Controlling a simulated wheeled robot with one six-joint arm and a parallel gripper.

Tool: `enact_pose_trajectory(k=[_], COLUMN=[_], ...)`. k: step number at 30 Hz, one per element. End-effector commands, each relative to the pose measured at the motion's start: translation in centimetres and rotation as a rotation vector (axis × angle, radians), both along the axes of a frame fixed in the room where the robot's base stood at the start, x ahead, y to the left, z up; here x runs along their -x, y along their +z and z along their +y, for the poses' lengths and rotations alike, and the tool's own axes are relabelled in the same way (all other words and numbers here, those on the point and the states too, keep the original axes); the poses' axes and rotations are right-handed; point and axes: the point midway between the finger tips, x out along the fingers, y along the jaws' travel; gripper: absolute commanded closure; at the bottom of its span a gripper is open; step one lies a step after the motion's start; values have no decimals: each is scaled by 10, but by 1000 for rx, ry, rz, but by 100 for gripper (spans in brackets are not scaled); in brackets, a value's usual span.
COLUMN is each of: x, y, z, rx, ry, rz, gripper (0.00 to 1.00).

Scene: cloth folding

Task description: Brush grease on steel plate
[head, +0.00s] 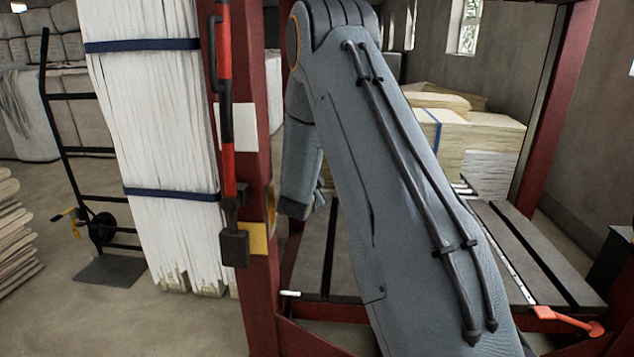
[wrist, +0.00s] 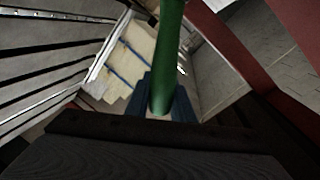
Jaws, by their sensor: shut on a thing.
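My gripper (wrist: 161,100) shows in the wrist view, its blue fingers closed around a green rod-like handle (wrist: 168,45). The handle runs up out of the top of the picture, and I see no bristles. In the head view my large grey-blue arm fills the middle, and only a small part near its far end shows; the gripper's fingers and the green handle cannot be made out there. Dark grey flat plates (head: 545,262) lie in the red frame, to the right of and behind my arm. Whether one is the steel plate, and any grease, I cannot tell.
A red upright post (head: 258,150) stands just left of my arm, and another red post (head: 560,110) at the right. Tall white strapped bundles (head: 160,140) and a black hand truck (head: 80,150) stand left. A red-orange tool (head: 568,321) lies at the front right.

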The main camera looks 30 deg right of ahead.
Motion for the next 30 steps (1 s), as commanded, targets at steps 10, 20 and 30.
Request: enact_pose_trajectory(k=[10, 20, 30], x=[0, 18, 35], y=[17, 16, 16], z=[2, 14, 22], rx=[0, 0, -1], ry=[1, 3, 0], rz=[-1, 1, -1], gripper=[100, 100, 100])
